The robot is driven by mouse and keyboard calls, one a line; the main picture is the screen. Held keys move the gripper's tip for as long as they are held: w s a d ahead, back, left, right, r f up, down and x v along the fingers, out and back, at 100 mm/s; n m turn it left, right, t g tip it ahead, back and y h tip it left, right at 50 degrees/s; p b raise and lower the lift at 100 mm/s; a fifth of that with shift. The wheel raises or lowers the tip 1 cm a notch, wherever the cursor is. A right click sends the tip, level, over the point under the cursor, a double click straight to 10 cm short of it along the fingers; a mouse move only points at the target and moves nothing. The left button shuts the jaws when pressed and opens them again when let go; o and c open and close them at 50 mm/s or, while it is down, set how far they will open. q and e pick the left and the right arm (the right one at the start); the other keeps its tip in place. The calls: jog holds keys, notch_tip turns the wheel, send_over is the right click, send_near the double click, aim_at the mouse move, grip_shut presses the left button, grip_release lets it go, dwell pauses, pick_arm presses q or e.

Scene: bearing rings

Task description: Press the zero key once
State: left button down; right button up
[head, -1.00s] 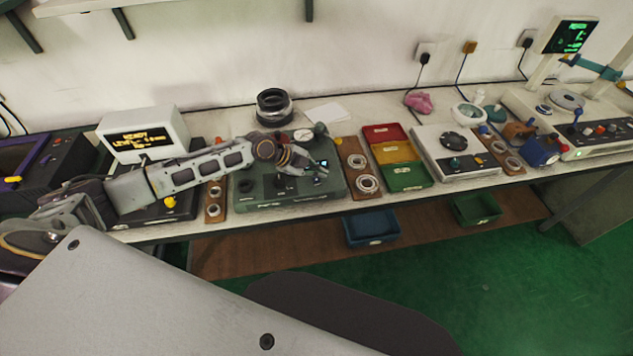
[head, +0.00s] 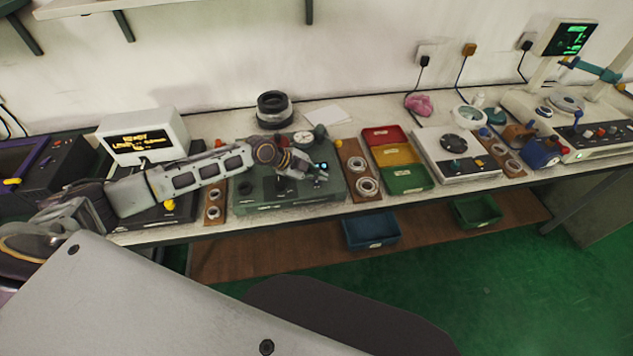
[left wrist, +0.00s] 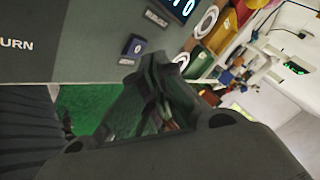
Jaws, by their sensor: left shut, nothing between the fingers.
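The green gauge station (head: 250,192) stands on the bench in the head view. My left gripper (head: 319,180) is above its right part, near a small lit display (head: 321,166). In the left wrist view my left gripper (left wrist: 155,85) is shut with nothing in it. A small dark-blue key (left wrist: 133,48) on the grey panel (left wrist: 85,25) lies just beyond the fingers in that view. It looks like the zero key, but its label is too small to read. The lit display (left wrist: 180,8) is above it. I cannot tell the gap between fingertips and key. My right gripper is out of view.
A dial gauge (head: 303,138) stands at the back of the station. A brown board with rings (head: 357,165) and red, yellow and green bins (head: 408,180) are to the right. A white box with a text display (head: 142,137) is to the left.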

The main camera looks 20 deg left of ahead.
aim_at(317, 184)
pick_arm(q)
jog(key=shift+f+b, duration=0.7)
jog(key=shift+f, duration=0.1)
dwell(1.6)
jog(key=shift+r, duration=0.15)
jog(key=shift+r+p, duration=0.45)
jog(key=shift+r, duration=0.2)
dwell(0.5)
jog(key=shift+r+p, duration=1.65)
jog(key=shift+r, duration=0.85)
